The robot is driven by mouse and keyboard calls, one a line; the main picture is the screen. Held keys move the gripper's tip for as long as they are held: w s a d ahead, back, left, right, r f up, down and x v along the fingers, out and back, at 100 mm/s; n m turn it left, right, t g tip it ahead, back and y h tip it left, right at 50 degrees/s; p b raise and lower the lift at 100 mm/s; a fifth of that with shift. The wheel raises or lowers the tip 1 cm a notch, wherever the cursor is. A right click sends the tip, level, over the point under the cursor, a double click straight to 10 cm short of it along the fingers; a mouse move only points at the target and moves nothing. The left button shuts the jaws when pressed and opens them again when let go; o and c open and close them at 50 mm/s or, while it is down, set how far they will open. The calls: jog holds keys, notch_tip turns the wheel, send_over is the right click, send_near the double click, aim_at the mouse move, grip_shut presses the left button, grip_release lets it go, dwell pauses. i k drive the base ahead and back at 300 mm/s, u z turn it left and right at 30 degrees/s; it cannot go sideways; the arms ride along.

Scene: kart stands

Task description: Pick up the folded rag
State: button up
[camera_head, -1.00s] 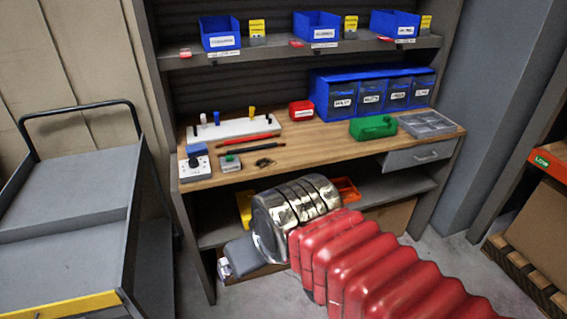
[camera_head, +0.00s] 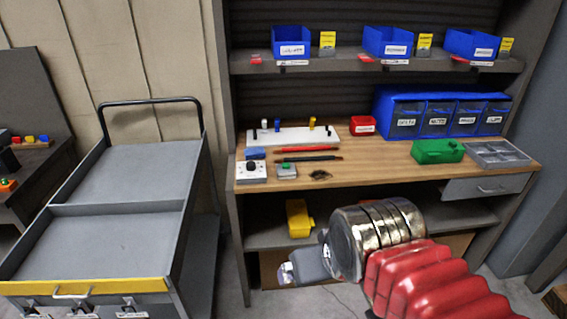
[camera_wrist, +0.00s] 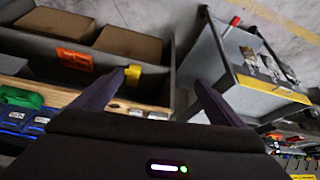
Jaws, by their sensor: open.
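A small flat blue piece (camera_head: 256,153) lies at the left end of the wooden bench top, behind a white box with a black knob. It may be the folded rag, but it is too small to be sure. My gripper (camera_wrist: 159,77) is open in the wrist view, its two dark fingers apart with nothing held between them. In the head view my gripper is low in front of the bench, below the bench top and well away from the blue piece. The wrist view shows no clear rag.
The bench top (camera_head: 400,172) also holds a white pegged block (camera_head: 293,137), red and black tools, a green case (camera_head: 437,151) and a grey tray (camera_head: 497,155). A yellow bin (camera_head: 299,218) is on the lower shelf. A grey cart (camera_head: 120,215) stands left of the bench.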

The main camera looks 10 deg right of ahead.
aim_at(250, 154)
jog(key=z, duration=1.65)
jog(key=i, duration=1.6)
jog(key=u, duration=0.85)
